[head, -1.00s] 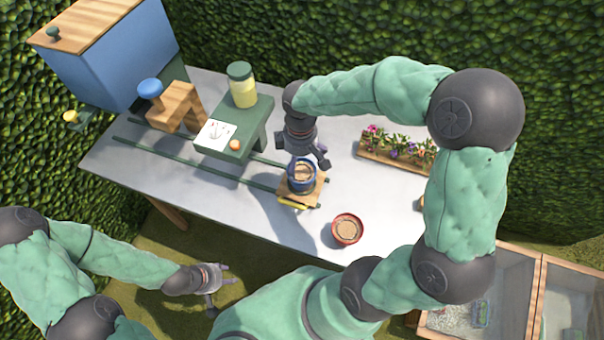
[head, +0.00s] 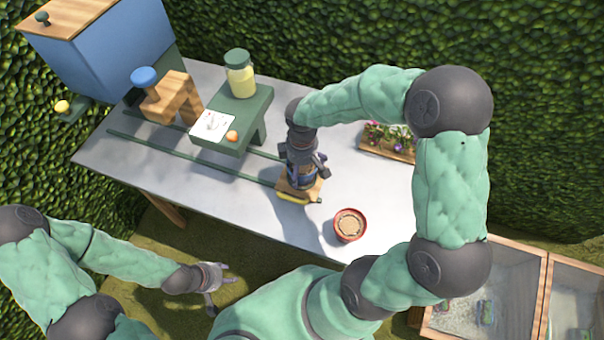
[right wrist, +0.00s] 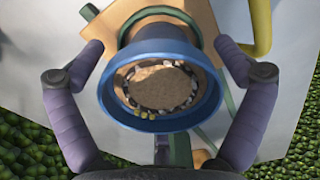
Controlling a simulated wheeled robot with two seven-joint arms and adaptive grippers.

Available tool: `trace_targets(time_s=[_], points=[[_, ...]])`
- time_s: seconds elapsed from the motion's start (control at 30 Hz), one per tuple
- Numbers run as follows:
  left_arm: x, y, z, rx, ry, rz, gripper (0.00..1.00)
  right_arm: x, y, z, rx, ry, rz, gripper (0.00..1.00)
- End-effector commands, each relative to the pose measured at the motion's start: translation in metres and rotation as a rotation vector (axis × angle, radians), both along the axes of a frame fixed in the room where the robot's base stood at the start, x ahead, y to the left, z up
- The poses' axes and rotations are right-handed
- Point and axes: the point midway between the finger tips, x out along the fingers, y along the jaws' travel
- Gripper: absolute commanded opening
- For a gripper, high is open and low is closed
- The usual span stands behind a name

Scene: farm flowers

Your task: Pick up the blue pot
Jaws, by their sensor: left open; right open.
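The blue pot (right wrist: 160,122) with soil in it fills the middle of the right wrist view. It stands on a small wooden board (head: 287,187) on the table, and in the head view the gripper mostly covers it. My right gripper (head: 302,172) is over the pot from above. In the right wrist view its two fingers (right wrist: 160,60) are open, one on each side of the pot, with a gap visible at the rim. My left gripper (head: 218,286) is open and empty, low beside the table's front edge.
A red pot (head: 350,225) stands right of the board. A flower planter (head: 385,150) is behind it. A green bench (head: 243,125) with a yellow jar (head: 239,75) stands left. Green rails (head: 190,158) run along the table (head: 140,165). A yellow handle (head: 292,197) fronts the board.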

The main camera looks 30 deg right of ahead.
Motion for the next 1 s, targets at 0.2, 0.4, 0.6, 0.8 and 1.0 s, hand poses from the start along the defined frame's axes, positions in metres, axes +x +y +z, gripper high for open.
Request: trace_targets(time_s=[0.2,0.4,0.6,0.8,1.0], points=[[0.000,0.000,-0.004,0.000,0.000,0.000,0.46,0.000,0.000,-0.010,0.000,-0.001,0.000,1.00],[0.000,0.000,-0.003,0.000,0.000,0.000,0.46,0.000,0.000,-0.009,0.000,-0.001,0.000,0.72],[0.000,0.000,-0.003,0.000,0.000,0.000,0.46,0.000,0.000,-0.009,-0.001,-0.002,0.000,0.33],[0.000,0.000,-0.003,0.000,0.000,0.000,0.46,0.000,0.000,-0.009,0.000,-0.001,0.000,0.33],[0.000,0.000,0.003,0.000,0.000,0.000,0.46,0.001,0.000,0.003,0.000,-0.003,0.000,0.33]])
